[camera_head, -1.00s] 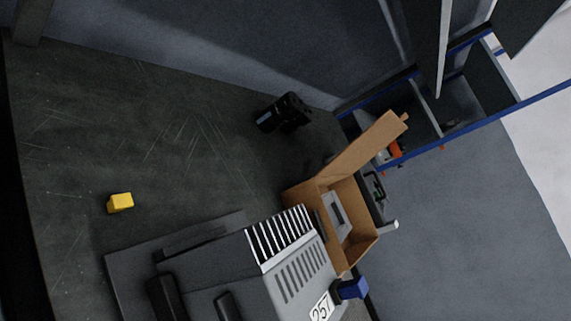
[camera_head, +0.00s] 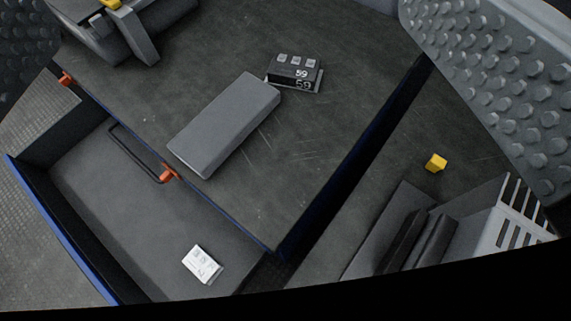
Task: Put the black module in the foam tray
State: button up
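A small black module (camera_head: 296,68) with several pale squares on top and the number 59 on it sits on the dark tabletop, on or against a thin grey edge. A long plain grey block (camera_head: 224,124) lies just left of and nearer than it. I cannot tell whether this block is the foam tray; no open foam recess shows. My gripper (camera_head: 230,50) shows as two grey studded fingers, one at the upper left edge and one at the upper right. They stand wide apart with nothing between them at their tips, above the table.
An open blue-edged drawer (camera_head: 75,245) at the lower left holds a white card (camera_head: 202,264). A black handle with orange ends (camera_head: 140,152) is at the table's edge. A second surface at right bears a yellow block (camera_head: 436,162) and a grey machine (camera_head: 505,225). Grey equipment stands upper left.

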jog(key=s+r+t, duration=0.2)
jog(key=s, duration=0.2)
jog(key=m+g, duration=0.4)
jog(key=g, duration=1.3)
send_over(294, 66)
jog(key=s, duration=0.1)
jog(key=shift+h, duration=0.3)
jog(key=f, duration=2.8)
jog(key=shift+s+a, duration=0.1)
jog(key=shift+a, duration=0.15)
jog(key=shift+w+d+f, duration=0.1)
jog(key=shift+w+f, duration=0.1)
jog(key=shift+f, duration=0.65)
jog(key=shift+w+d+f, duration=0.1)
jog(key=shift+w+f, duration=0.1)
jog(key=shift+f, duration=0.6)
jog(key=shift+w+d+f, duration=0.1)
jog(key=shift+w+f, duration=0.1)
jog(key=shift+f, duration=0.65)
jog(key=c, duration=0.9)
jog(key=shift+r, duration=0.15)
